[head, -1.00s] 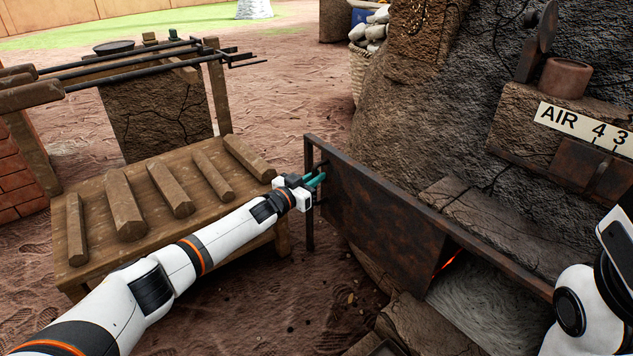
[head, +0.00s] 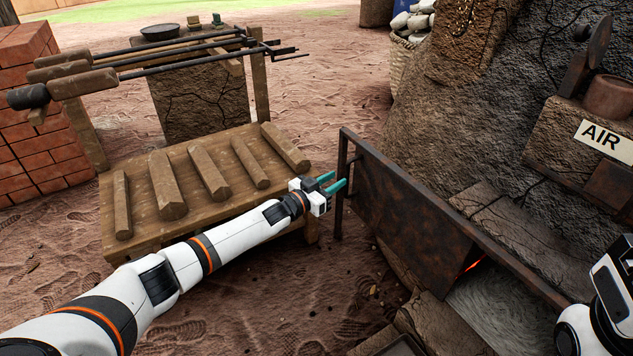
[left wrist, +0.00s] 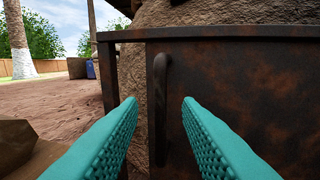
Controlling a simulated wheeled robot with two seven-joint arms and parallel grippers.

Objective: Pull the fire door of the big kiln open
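The fire door (head: 400,205) is a rusty brown metal plate at the foot of the kiln, hung by a dark metal frame. A narrow orange glow shows at its right lower edge. In the left wrist view the door (left wrist: 250,85) fills the right side, with a dark upright handle bar (left wrist: 159,95) near its left edge. My left gripper (head: 340,184) is open with teal fingers at the door's left edge. In the left wrist view its fingertips (left wrist: 160,103) stand apart on either side of the handle, not closed on it; exact depth is unclear.
A wooden table (head: 140,238) with several wood billets stands left of the door, close under my left forearm. Long rods lie on a rack (head: 257,85) behind it. Stone blocks (head: 430,320) lie below the door. Part of my right arm shows at the right edge.

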